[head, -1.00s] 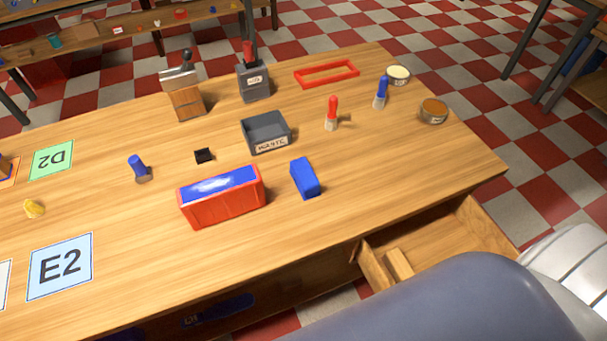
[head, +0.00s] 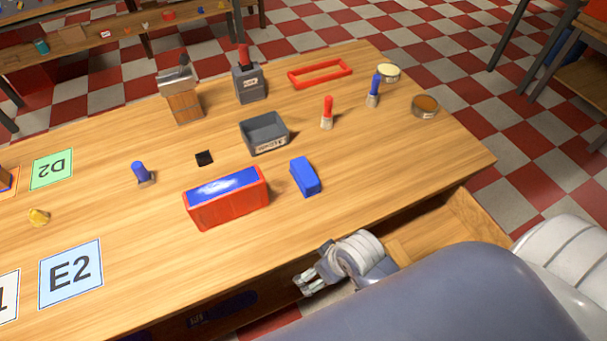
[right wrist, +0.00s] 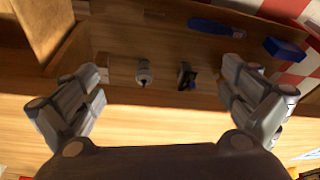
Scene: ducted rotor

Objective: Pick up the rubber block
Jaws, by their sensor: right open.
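I cannot tell for certain which thing is the rubber block. A small flat black block (head: 204,158) lies on the table left of the grey bin. A larger blue block (head: 305,177) lies right of the red and blue box. My right gripper (head: 308,283) is by the table's front edge, left of the open drawer, apart from both blocks. In the right wrist view its two fingers (right wrist: 166,98) are spread wide with nothing between them. My left gripper is not in view.
The red and blue box (head: 228,198) and the grey bin (head: 265,133) stand mid-table. A blue-handled piece (head: 141,173) is at left. The open drawer (head: 440,230) juts from the front edge. The front table surface between the E2 card (head: 70,272) and drawer is clear.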

